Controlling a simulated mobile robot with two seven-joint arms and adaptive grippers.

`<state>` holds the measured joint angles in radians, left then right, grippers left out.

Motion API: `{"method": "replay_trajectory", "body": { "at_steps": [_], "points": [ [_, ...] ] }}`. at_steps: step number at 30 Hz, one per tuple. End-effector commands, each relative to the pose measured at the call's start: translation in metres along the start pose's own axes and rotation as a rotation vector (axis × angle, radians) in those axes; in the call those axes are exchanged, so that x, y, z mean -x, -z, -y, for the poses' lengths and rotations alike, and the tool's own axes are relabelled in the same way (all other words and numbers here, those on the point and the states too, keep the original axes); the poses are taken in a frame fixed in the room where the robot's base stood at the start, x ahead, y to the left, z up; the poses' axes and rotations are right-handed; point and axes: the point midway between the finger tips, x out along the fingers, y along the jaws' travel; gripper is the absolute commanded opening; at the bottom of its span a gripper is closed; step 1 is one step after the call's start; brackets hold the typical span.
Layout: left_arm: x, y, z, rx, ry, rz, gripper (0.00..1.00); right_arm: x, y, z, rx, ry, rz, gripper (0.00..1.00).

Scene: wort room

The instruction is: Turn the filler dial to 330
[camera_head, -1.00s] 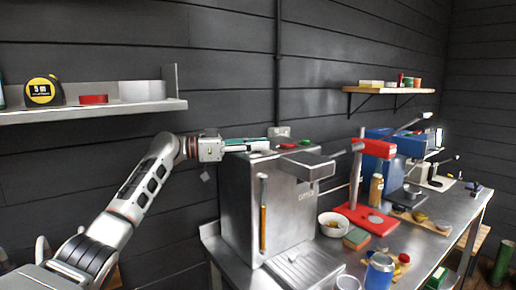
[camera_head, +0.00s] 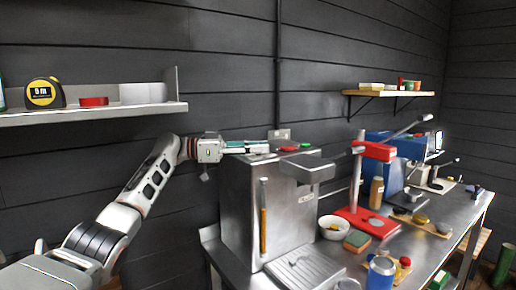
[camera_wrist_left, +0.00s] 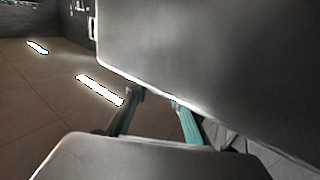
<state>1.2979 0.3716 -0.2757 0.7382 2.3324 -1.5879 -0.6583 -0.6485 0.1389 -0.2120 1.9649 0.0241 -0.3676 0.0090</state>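The filler appears to be the steel box machine (camera_head: 240,205) on the bench, with a spout head at its upper right. A red knob or button (camera_head: 288,148) and a green one (camera_head: 305,145) sit on its top. I cannot make out a dial or its numbers. My left gripper (camera_head: 262,147) lies level along the left part of the machine's top, left of the red piece. In the left wrist view its two teal-padded fingers (camera_wrist_left: 157,97) stand apart with nothing seen between them, below a large grey surface. Contact cannot be told. My right gripper is out of view.
A drip tray (camera_head: 335,262) sits at the machine's front. To its right are a white bowl (camera_head: 333,233), a red stand (camera_head: 352,216) and a blue machine (camera_head: 392,180). A wall shelf (camera_head: 105,110) with a tape measure (camera_head: 43,92) is above my left arm.

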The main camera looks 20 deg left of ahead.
Motion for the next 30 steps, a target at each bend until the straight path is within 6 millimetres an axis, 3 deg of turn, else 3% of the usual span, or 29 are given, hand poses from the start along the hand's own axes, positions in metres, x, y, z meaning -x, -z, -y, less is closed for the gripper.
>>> {"method": "replay_trajectory", "body": {
  "at_steps": [19, 30],
  "points": [
    [0.0002, -0.0006, -0.0001, 0.0, 0.006, 0.0, 0.39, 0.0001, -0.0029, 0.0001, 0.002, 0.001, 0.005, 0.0],
    [0.0003, -0.0008, -0.001, -0.001, 0.113, 0.002, 0.39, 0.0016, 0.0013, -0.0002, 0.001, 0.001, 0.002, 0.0]
  ]
}}
